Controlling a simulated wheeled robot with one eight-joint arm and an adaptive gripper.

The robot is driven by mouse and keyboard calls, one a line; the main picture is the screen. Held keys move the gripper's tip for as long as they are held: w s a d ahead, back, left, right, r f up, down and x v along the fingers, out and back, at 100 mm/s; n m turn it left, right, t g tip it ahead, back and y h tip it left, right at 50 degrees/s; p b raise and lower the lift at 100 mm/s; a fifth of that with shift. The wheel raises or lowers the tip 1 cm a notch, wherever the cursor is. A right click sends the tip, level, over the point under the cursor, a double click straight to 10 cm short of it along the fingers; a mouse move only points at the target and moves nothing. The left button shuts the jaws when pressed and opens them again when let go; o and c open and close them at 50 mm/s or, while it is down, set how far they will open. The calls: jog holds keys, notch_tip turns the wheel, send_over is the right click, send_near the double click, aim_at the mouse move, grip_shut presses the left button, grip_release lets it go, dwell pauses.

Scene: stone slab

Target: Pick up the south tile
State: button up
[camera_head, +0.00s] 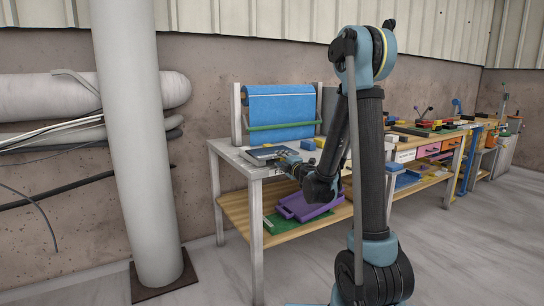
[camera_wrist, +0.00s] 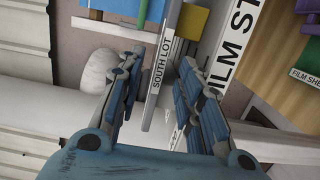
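In the wrist view, my gripper (camera_wrist: 160,72) is open, with its two blue-padded fingers spread apart. A narrow pale grey strip marked "SOUTH LOT" (camera_wrist: 162,62) shows in the gap between the fingers, and neither finger clearly touches it. I cannot tell if this strip is the south tile or the edge of a holder. In the head view, my gripper (camera_head: 289,162) is low at the front edge of the white table, beside a flat dark grey slab (camera_head: 264,152) on the tabletop. No separate tile can be made out there.
The white table (camera_head: 240,160) has a blue roll (camera_head: 281,108) on a stand behind, and small yellow and blue blocks. A purple tray (camera_head: 305,206) sits on the wooden lower shelf. A thick white column (camera_head: 135,130) stands to the left. Another cluttered workbench (camera_head: 425,150) is at right.

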aim_at(272, 151)
jog(key=x, duration=0.6)
jog(key=shift+x, duration=2.85)
jog(key=shift+s+a+f, duration=0.1)
grip_shut()
